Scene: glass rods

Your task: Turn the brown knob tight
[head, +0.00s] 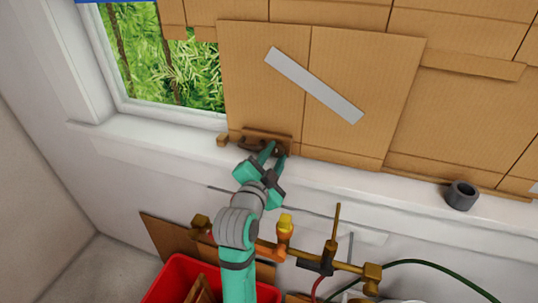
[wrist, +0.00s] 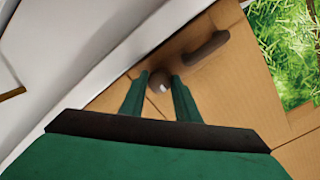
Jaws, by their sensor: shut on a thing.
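The brown knob (wrist: 158,81) is small and round, with a pale highlight. It sits between the two green fingertips of my gripper (wrist: 160,78) in the wrist view, and the fingers are shut on it. In the head view my gripper (head: 275,151) reaches up to the brown fitting on the window sill, and its fingers hide most of the knob. A dark brown bar-shaped handle (wrist: 207,47) is beside the knob; it also shows in the head view (head: 250,143), left of the fingers. How tight the knob is cannot be seen.
Cardboard panels (head: 345,85) stand just behind the fitting. Below are brass pipework with a yellow-capped valve (head: 285,228) and a red bin (head: 170,280).

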